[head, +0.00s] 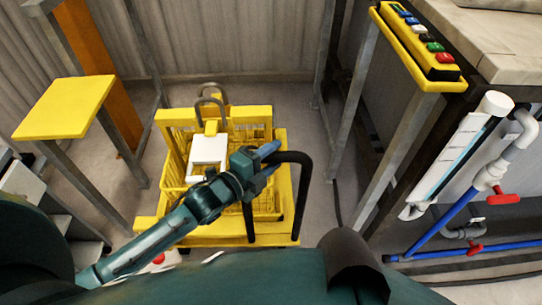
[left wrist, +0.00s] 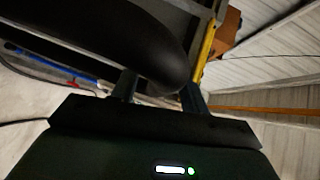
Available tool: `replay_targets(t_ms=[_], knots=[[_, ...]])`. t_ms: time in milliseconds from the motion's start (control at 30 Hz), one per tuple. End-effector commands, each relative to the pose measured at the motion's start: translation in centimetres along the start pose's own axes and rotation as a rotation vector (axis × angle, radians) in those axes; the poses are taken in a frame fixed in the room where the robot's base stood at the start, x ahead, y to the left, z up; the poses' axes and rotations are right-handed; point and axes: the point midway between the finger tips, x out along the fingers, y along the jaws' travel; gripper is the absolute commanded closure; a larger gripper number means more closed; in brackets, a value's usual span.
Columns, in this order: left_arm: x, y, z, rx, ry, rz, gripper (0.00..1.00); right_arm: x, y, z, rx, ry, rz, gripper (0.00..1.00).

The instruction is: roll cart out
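The yellow cart (head: 270,236) stands on the floor in the middle of the head view, between two frames. It carries a yellow wire basket (head: 178,172) with a white piece on it. A black handle (head: 302,190) rises from the cart's near side. My left gripper (head: 266,154) is at the handle's top bar. In the left wrist view the thick dark bar of the handle (left wrist: 130,50) fills the gap between my two fingers, which look shut on it. Part of the bar is hidden behind the gripper. My right gripper is not in view.
A yellow-topped stand (head: 65,108) is on the left. On the right is a bench with a yellow button panel (head: 418,45), pipes and red valves (head: 503,197). Steel legs stand close on the cart's right. A corrugated wall closes the back.

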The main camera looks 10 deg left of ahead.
Motion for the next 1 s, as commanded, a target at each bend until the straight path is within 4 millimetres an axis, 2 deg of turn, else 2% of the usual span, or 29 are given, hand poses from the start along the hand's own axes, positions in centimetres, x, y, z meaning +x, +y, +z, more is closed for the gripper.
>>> replay_targets(t_ms=[233,367,467,800,1000], knots=[[0.0,0.0,0.0,0.0,0.001,-0.001,0.53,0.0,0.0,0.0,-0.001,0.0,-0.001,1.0],[-0.9,0.0,0.0,-0.001,0.001,0.001,0.53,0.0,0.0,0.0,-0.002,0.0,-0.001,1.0],[-2.5,0.1,0.0,0.0,0.0,0.003,0.53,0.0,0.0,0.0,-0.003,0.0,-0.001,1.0],[-9.7,0.2,0.0,-0.001,0.0,0.003,0.53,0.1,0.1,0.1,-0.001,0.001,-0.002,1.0],[-12.3,0.1,0.0,-0.001,-0.001,0.002,0.53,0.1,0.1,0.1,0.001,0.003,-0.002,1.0]])
